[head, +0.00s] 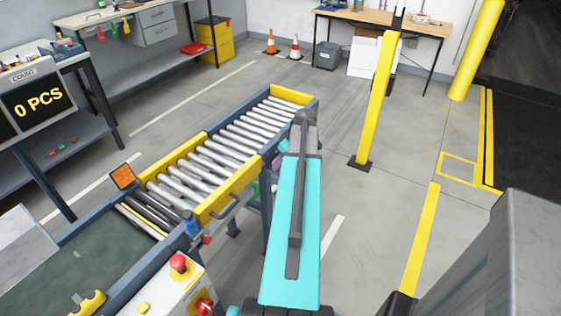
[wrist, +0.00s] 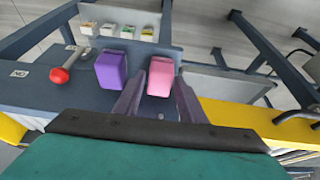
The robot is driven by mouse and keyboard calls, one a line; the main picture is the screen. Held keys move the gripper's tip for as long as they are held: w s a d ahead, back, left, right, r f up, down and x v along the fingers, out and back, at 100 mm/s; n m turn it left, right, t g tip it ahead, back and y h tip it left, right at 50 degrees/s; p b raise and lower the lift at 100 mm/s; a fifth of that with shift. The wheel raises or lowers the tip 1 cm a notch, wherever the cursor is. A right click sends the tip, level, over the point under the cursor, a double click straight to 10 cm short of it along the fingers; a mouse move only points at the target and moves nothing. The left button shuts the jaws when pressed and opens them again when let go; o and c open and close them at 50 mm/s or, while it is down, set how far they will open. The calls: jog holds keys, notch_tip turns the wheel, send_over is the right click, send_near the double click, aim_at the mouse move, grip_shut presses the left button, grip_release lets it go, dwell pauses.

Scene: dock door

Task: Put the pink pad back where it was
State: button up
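The pink pad (wrist: 161,77) is a small block in the wrist view, on a blue-grey surface near the middle. My gripper (wrist: 160,88) has its two dark fingers spread, one on each side of the pink pad. A gap shows beside the pad, and I see no finger clearly pressed on it. A purple pad (wrist: 111,70) sits just left of the left finger. In the head view my arm hides the gripper and most of what is near it.
A red ball knob (wrist: 59,75) stands left of the purple pad. Several small blocks (wrist: 127,32) sit in a row behind. In the head view, a roller conveyor (head: 225,150) lies left of my arm and a yellow post (head: 378,95) stands right.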

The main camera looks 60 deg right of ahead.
jog(key=shift+o, duration=0.7)
jog(key=shift+r, duration=0.2)
jog(key=b+v, duration=0.1)
jog(key=v, duration=1)
jog(key=shift+s+r, duration=0.15)
jog(key=shift+r, duration=0.25)
dwell(0.4)
